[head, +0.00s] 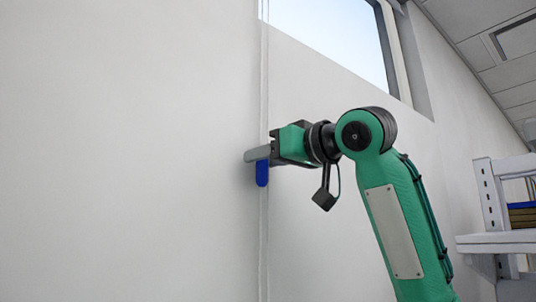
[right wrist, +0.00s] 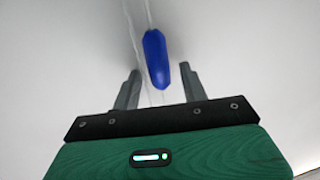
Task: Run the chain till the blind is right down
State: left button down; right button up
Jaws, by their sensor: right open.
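The chain (head: 264,75) hangs as thin pale strands down the white wall. A blue piece (head: 262,174) sits on it; it also shows in the right wrist view (right wrist: 156,58). My right gripper (head: 256,154) is at the chain, level with the top of the blue piece. In the right wrist view the gripper (right wrist: 160,80) is open, one finger on each side of the strands and the lower end of the blue piece. No touch shows there. The blind itself is not clearly in view. My left gripper is not in view.
A window (head: 335,35) is high in the wall, at the top of the head view. The wall left of the chain is bare.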

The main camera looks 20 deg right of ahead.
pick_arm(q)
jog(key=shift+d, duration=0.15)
pick_arm(e)
jog(key=shift+c, duration=0.2)
